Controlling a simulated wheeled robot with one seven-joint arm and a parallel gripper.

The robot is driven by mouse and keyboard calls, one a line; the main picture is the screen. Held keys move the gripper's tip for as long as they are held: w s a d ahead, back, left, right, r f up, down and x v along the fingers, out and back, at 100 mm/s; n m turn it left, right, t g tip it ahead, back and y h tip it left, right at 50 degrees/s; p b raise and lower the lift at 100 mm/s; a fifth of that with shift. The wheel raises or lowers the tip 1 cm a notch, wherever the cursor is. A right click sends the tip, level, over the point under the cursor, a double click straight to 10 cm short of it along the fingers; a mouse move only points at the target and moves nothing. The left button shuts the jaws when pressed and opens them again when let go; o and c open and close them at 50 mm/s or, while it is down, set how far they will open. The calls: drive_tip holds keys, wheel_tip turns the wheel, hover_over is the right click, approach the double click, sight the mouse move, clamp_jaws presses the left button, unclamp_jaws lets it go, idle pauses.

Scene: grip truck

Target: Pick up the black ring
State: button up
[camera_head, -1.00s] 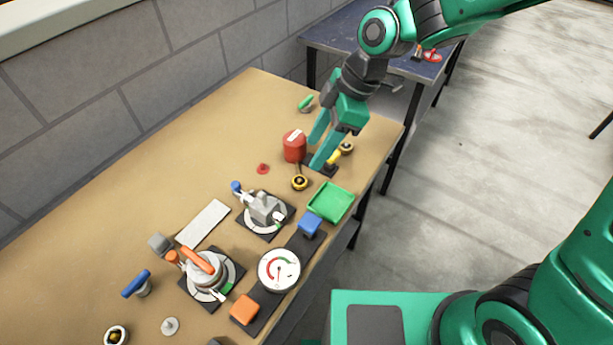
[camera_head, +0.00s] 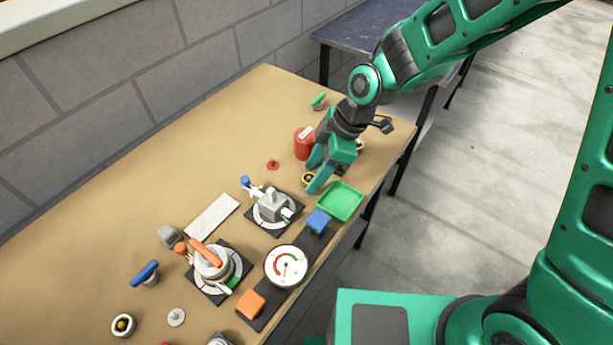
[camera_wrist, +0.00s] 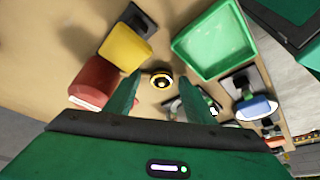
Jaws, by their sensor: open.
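A small black ring with a yellow middle (camera_head: 308,179) lies on the brown workbench (camera_head: 220,120), largely hidden by my gripper in the head view. In the wrist view the black ring (camera_wrist: 161,87) shows beyond and between my fingertips. My gripper (camera_head: 314,173) is open, tilted down over the bench close to the ring. In the wrist view its two green fingers (camera_wrist: 160,94) stand apart with nothing held between them. I cannot tell the exact height of the fingertips above the ring.
A red canister (camera_head: 303,145) stands close behind my gripper. A green tray (camera_head: 340,203) is just in front, near the bench edge. A yellow block (camera_wrist: 125,46) is near the ring. A valve fixture (camera_head: 271,208) and gauge (camera_head: 286,266) stand nearer. Bare bench lies to the left.

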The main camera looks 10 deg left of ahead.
drive_tip(key=c, duration=1.2)
drive_tip(key=shift+c, duration=0.2)
drive_tip(key=shift+r, duration=0.2)
